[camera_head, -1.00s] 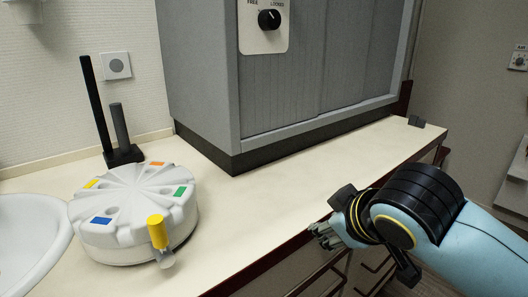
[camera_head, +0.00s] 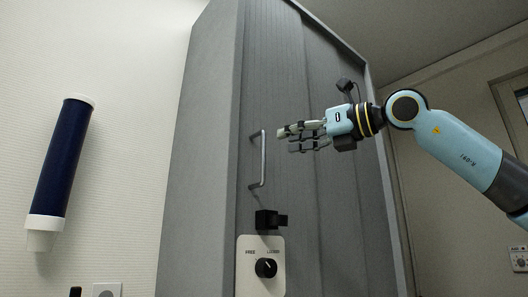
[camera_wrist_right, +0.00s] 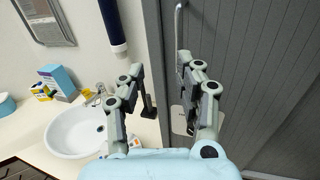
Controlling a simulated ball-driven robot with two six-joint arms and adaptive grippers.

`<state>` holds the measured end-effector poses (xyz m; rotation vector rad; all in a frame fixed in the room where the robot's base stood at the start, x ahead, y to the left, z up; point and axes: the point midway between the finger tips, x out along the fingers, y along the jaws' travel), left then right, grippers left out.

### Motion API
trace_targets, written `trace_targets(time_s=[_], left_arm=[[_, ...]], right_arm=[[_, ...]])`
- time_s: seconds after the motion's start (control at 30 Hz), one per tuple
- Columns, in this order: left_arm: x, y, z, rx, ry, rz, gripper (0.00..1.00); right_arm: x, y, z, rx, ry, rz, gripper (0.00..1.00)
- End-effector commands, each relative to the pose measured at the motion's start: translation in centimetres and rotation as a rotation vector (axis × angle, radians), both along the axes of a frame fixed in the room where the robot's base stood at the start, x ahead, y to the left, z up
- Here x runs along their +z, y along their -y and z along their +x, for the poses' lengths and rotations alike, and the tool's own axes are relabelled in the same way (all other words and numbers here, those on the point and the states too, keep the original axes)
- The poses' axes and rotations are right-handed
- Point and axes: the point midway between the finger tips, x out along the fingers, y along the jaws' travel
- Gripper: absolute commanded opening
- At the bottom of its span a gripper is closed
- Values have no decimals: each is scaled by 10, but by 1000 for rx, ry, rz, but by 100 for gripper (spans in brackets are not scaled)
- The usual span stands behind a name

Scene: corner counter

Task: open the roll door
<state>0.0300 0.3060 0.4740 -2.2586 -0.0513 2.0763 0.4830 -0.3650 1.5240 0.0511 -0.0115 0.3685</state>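The roll door (camera_head: 330,190) is the grey slatted front of a tall cabinet and looks shut. Its upright bar handle (camera_head: 263,160) is near the door's left edge. My right gripper (camera_head: 290,138) is open and empty, just to the right of the handle, its fingers pointing left. In the right wrist view the two fingers (camera_wrist_right: 160,68) stand apart, with the handle (camera_wrist_right: 179,28) beyond the right fingertip, not between them. A knob (camera_head: 266,268) on a FREE/LOCKED plate is below the handle; its setting is hard to read. My left gripper is not seen.
A black block (camera_head: 268,220) sticks out between handle and knob. A dark blue tube (camera_head: 60,165) hangs on the wall at left. In the right wrist view, a sink (camera_wrist_right: 80,130) and boxes (camera_wrist_right: 57,80) are on the counter. The space before the door's right part holds my arm.

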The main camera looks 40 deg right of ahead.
Motion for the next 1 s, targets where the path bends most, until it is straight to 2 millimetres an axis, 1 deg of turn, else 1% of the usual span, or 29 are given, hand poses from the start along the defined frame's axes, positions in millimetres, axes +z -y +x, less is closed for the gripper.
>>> trace_targets(time_s=[0.03, 0.07, 0.1, 0.17, 0.27, 0.37, 0.6, 0.8, 0.9, 1.0], left_arm=[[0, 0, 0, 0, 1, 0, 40], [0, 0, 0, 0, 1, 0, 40], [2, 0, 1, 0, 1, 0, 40], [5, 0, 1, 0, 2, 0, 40], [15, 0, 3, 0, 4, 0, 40], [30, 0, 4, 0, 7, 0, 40], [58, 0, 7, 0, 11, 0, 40], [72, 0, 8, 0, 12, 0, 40], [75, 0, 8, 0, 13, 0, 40], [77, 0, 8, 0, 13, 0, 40]], right_arm=[[7, 12, -3, -49, 2, -28, 34], [9, 17, -4, -69, 1, -39, 34], [11, 21, -4, -89, -1, -48, 34], [13, 23, -1, -97, -2, -51, 34], [15, 20, 7, -94, -4, -49, 34], [16, 15, 20, -92, -5, -47, 34], [16, 4, 58, -90, -4, -43, 34], [14, -3, 84, -92, -4, -46, 34], [12, -5, 93, -93, -5, -47, 34], [11, -6, 98, -94, -4, -51, 34]])
